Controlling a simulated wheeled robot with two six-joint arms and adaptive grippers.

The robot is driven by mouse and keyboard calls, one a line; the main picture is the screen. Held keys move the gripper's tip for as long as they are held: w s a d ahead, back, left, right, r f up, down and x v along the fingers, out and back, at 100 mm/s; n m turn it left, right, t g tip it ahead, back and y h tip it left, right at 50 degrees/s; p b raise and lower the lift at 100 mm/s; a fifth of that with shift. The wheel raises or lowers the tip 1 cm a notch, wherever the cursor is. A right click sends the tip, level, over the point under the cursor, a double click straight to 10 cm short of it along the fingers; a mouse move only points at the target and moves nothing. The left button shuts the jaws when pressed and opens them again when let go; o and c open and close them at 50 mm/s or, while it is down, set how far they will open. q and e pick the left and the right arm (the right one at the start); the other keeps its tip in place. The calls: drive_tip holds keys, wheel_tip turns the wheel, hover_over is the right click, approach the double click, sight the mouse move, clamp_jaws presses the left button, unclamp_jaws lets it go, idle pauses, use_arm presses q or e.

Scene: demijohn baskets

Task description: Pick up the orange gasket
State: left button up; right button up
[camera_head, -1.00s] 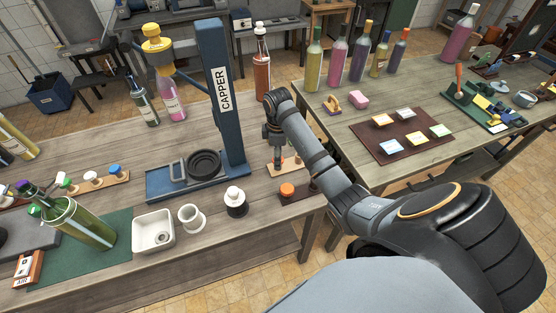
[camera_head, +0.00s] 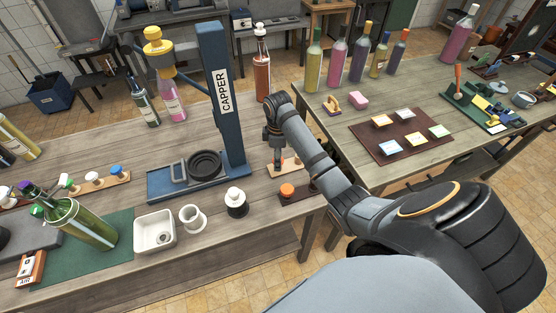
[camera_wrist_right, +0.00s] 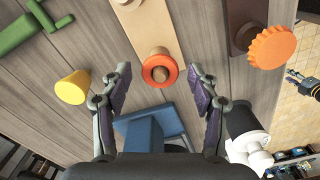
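The orange gasket (camera_wrist_right: 168,84) is a ring around a short peg on a light wooden strip (camera_wrist_right: 146,22) in the right wrist view. My right gripper (camera_wrist_right: 160,77) is open, with one finger on each side of the gasket and gaps to it on both sides. In the head view, my right gripper (camera_head: 274,164) points down over the light wooden strip (camera_head: 292,164). The gasket cannot be made out there, behind the gripper. My left gripper is not in view.
An orange toothed cap (camera_wrist_right: 272,47) sits on a dark strip beside the light one. A yellow cone (camera_wrist_right: 72,88) lies on the other side. The blue capper (camera_head: 222,100) stands close left of my right gripper. A white-topped black object (camera_head: 235,200) stands in front.

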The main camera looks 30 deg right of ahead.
drive_tip(key=c, duration=0.8)
